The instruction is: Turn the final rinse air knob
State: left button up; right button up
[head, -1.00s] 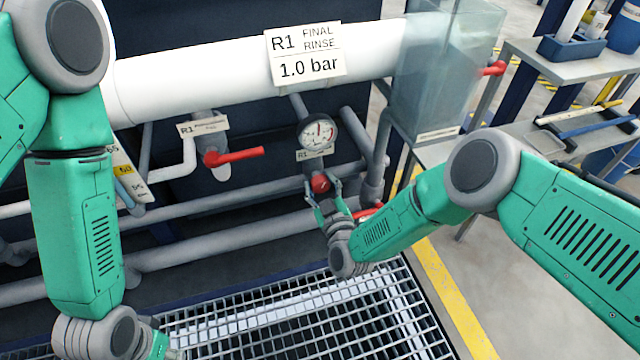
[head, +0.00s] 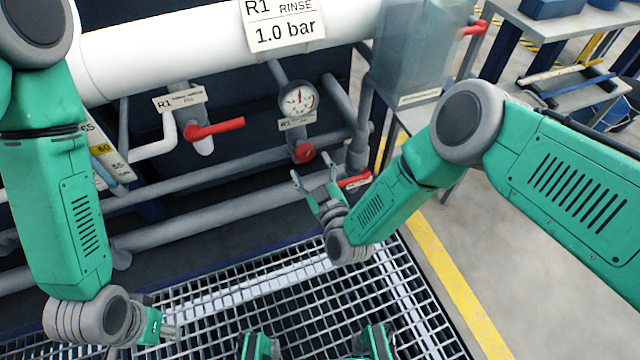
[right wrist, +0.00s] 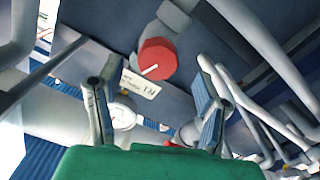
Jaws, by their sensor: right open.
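The red air knob (head: 304,152) sits below a round pressure gauge (head: 298,99) on a grey pipe. In the right wrist view the knob (right wrist: 157,59) shows a white pointer line, and it lies beyond the fingertips. My right gripper (head: 314,178) is open and empty, a little below and in front of the knob, apart from it. Its two spread fingers also show in the right wrist view (right wrist: 158,85). My left gripper (head: 172,330) is low at the left, over the floor grating, far from the knob; its finger opening is too small to tell. A sign reads R1 RINSE 1.0 bar (head: 284,22).
A red lever valve (head: 215,129) is left of the gauge. Another red handle (head: 354,181) is just right of my right gripper. Grey pipes (head: 210,180) run behind. A clear tank (head: 415,65) and benches stand at the right. Open space lies above the grating (head: 240,300).

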jog(key=v, duration=0.7)
dwell(0.3)
